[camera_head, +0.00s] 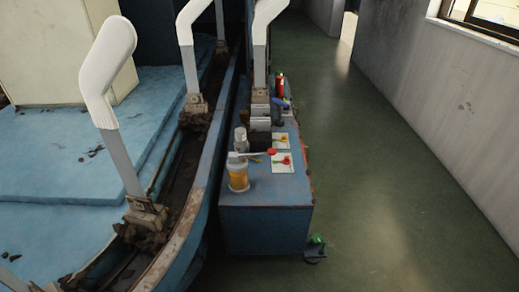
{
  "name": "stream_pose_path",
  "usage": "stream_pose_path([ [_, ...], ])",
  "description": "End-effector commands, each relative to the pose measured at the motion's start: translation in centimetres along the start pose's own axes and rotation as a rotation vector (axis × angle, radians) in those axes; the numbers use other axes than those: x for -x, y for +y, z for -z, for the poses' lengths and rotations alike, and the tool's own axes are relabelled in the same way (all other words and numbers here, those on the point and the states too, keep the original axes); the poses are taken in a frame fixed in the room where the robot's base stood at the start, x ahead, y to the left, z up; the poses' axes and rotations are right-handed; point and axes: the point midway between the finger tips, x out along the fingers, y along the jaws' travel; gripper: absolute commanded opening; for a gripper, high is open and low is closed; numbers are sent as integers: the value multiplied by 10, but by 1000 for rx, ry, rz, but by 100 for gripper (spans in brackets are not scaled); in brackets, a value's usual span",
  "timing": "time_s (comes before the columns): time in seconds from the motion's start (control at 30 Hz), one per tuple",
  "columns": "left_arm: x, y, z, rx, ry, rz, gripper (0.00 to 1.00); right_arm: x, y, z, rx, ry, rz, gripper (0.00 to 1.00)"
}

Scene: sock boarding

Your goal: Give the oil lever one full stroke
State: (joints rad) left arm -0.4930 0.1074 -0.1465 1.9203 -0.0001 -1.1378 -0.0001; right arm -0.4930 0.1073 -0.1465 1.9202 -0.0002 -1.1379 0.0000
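An oil reservoir (238,176) with amber oil and a pale top stands at the near left corner of the blue cabinet (265,222). A thin pale lever (256,154) extends from its top to the right, roughly level, and ends in a red knob (271,151). Neither of my grippers is in this view, so nothing shows touching the lever.
White socks on upright metal boards (108,72) stand along the blue machine's rim (180,230) at left. Small white cards (283,168), a grey canister (241,140) and a red cylinder (280,86) are on the cabinet. A green-topped item (317,240) sits low at its front right. The green floor (390,220) at right is clear.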

Motion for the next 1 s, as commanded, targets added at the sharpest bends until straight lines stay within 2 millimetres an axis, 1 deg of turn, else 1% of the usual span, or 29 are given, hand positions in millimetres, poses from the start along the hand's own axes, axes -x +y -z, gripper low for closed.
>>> stream_pose_path([
  [0.03, 0, 0, 0, 0, 0, 0, 52, 0, 0, 0, 0, 0, 0, 29],
  [0.2, 0, 0, 0, 0, 0, 0, 52, 0, 0, 0, 0, 0, 0, 10],
  [0.3, 0, 0, 0, 0, 0, 0, 52, 0, 0, 0, 0, 0, 0, 0],
  [1.0, 0, 0, 0, 0, 1, 0, 52, 0, 0, 0, 0, 0, 1, 0],
])
